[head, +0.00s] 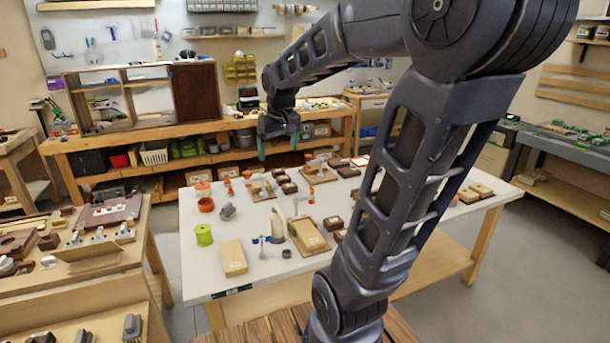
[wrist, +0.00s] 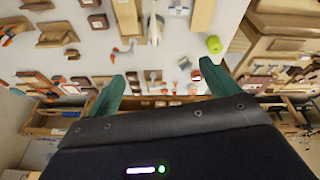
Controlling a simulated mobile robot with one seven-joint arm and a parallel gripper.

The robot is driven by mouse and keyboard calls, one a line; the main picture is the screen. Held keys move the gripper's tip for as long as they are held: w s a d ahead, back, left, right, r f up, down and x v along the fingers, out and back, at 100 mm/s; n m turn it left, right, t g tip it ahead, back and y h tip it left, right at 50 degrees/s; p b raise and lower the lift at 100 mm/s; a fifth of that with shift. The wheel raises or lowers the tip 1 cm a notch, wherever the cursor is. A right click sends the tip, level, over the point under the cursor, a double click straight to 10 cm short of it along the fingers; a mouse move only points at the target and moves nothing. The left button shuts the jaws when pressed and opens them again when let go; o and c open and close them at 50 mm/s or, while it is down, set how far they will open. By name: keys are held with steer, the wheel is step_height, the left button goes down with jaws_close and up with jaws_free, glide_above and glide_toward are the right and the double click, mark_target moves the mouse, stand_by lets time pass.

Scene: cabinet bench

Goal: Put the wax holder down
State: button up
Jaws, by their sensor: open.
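My gripper (head: 278,151) hangs over the back part of the white table (head: 205,271), its green fingers apart with nothing between them. In the wrist view my gripper (wrist: 163,70) is also spread and empty, with tabletop objects beyond the fingers. I cannot tell which object is the wax holder. Candidates standing on the table include orange cups (head: 206,205), a small grey piece (head: 228,212) and a small dark cylinder (head: 286,254). My arm hides part of the table's right side.
A lime green spool (head: 204,235), a tan block (head: 233,258) and a wooden box (head: 308,236) crowd the table's front. A wooden bench with an open cabinet (head: 125,98) stands behind. A side bench (head: 75,262) is at left. Bare tabletop shows at the front left.

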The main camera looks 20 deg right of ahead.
steer(key=s+d+f+m+t, duration=0.1)
steer(key=s+d+f+m, duration=0.1)
steer(key=s, duration=1.3)
steer(key=shift+f, duration=0.25)
